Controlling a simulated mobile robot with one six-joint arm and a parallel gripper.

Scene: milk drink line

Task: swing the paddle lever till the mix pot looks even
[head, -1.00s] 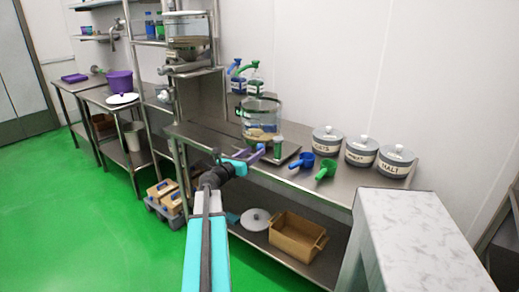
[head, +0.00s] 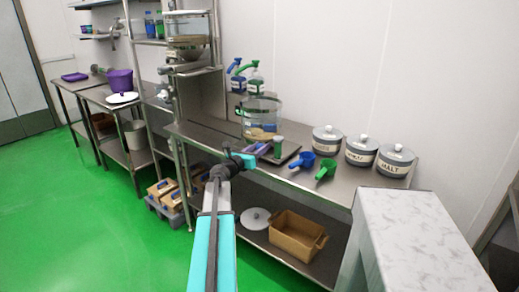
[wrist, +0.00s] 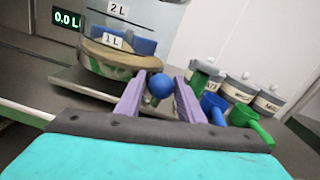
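The clear mix pot (head: 262,112) stands on the steel bench; its lower part also shows in the wrist view (wrist: 122,40) with 1 L and 2 L labels. Its contents look uneven, tan with green patches low down, and blue parts show inside. The paddle lever's blue ball knob (wrist: 160,87) sits in front of the pot, between the two purple fingertips of my gripper (head: 260,149), which appear to touch it on both sides. The rest of the lever is hidden behind the knob and fingers.
A lit display (wrist: 67,19) stands left of the pot. A brown crate (head: 296,238) sits on the lower shelf.

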